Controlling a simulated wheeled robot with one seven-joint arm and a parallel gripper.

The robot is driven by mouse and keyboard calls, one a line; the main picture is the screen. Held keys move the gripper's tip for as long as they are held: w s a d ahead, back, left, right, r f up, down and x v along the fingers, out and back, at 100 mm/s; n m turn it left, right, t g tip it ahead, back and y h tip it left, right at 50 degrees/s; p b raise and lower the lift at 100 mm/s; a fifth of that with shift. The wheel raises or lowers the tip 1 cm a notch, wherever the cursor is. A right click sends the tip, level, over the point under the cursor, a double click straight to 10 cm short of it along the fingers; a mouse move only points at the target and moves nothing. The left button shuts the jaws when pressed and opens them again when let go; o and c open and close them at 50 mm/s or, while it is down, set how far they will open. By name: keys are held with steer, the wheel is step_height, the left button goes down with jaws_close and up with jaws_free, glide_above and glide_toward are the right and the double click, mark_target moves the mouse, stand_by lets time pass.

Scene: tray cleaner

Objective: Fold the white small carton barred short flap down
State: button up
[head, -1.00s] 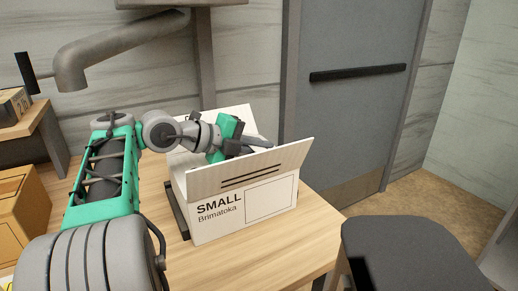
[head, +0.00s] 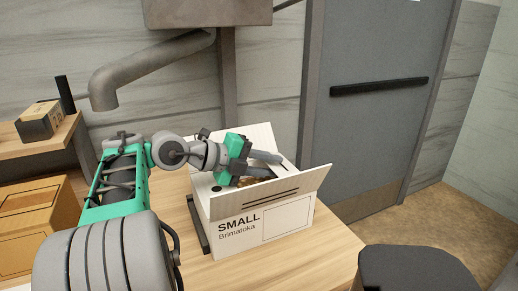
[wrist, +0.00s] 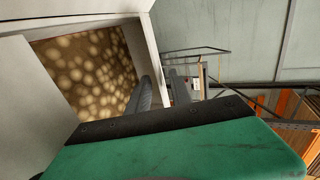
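The white small carton (head: 262,232), marked "SMALL Brimatoka", stands upright on the wooden table. Its front flap (head: 272,196), with two dark bars, tilts up and outward. A back flap (head: 250,136) also stands up, and a white panel with a dark dot (head: 210,198) lies at the left side. My gripper (head: 278,166) is over the carton's opening, behind the barred flap, fingers apart and pointing right. In the wrist view the gripper (wrist: 162,82) shows a gap between its fingers, near a white carton edge (wrist: 148,50). Any touch cannot be told.
Brown speckled contents (wrist: 88,70) show inside the carton. A dark bar (head: 199,225) lies along the carton's left side. Brown boxes (head: 30,228) are at the left, and a dark seat-like object (head: 415,272) at the lower right. Bare tabletop (head: 325,248) lies right of the carton.

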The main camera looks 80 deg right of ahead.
steer(key=p+v, duration=0.4)
steer(key=p, duration=0.3)
steer(key=shift+a, duration=0.1)
